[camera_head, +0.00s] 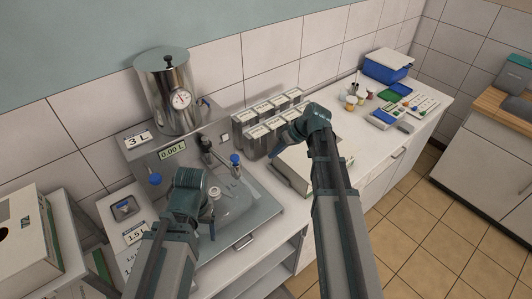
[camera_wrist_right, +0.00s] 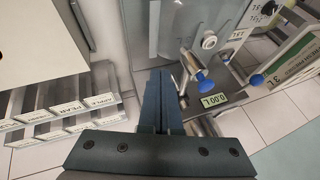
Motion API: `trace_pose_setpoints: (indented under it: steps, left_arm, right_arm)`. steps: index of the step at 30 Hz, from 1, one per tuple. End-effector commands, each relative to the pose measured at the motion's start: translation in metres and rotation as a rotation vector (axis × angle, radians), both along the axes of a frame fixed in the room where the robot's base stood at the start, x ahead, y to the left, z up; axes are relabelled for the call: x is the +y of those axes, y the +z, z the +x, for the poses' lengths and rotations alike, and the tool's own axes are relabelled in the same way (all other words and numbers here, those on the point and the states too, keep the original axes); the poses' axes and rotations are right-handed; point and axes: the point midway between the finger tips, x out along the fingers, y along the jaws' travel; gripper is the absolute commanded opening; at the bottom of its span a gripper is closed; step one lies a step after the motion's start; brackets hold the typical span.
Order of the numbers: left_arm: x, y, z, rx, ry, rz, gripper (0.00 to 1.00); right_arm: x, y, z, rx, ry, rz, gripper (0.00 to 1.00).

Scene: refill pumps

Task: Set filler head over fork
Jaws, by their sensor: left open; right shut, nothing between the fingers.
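The filling station's metal panel (camera_head: 170,168) carries a 0.00 L display (camera_head: 172,151), which also shows in the right wrist view (camera_wrist_right: 212,98). A black-and-metal spout fitting (camera_head: 208,146) stands at the panel, with a blue-capped part (camera_head: 235,160) beside it. I cannot tell which part is the filler head or the fork. My left gripper (camera_head: 212,222) is open over the steel basin, its fingers mostly hidden by its own wrist. My right gripper (camera_head: 276,152) is shut and empty, right of the station; its closed fingers (camera_wrist_right: 160,100) show in the right wrist view.
A steel tank (camera_head: 165,95) with a dial stands behind the panel. Several labelled containers (camera_head: 262,133) stand close by my right gripper. A white box (camera_head: 28,245) is at the left. Trays and small jars (camera_head: 362,98) lie at the far right of the counter.

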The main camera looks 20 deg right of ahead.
Motion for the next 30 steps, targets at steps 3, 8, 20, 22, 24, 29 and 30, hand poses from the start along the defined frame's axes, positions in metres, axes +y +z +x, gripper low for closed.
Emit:
trace_pose_setpoints:
  steps: [3, 8, 20, 22, 24, 29, 30]
  left_arm:
    - [0.0, 0.005, 0.0, 0.0, 0.001, 0.0, 0.81]
    - [0.0, 0.004, 0.0, 0.0, 0.001, 0.0, 0.81]
    - [0.0, -0.041, 0.0, -0.002, 0.004, -0.001, 0.81]
    - [0.0, -0.05, 0.0, -0.002, 0.005, 0.0, 0.81]
    - [0.0, -0.06, 0.0, -0.002, 0.005, 0.0, 0.81]
    - [0.0, -0.079, 0.0, -0.003, 0.002, 0.0, 0.81]
    - [0.0, -0.083, 0.001, -0.003, 0.001, 0.0, 0.81]
  right_arm:
    - [0.004, 0.012, 0.004, -0.007, -0.033, 0.063, 0.0]
    - [0.005, 0.013, 0.005, -0.009, -0.04, 0.08, 0.0]
    - [0.029, -0.032, 0.02, -0.008, -0.035, 0.077, 0.0]
    - [0.035, -0.041, 0.023, -0.009, -0.036, 0.076, 0.0]
    - [0.042, -0.051, 0.027, -0.008, -0.035, 0.076, 0.0]
    - [0.055, -0.07, 0.035, -0.008, -0.036, 0.076, 0.0]
    - [0.058, -0.074, 0.037, -0.009, -0.035, 0.076, 0.0]
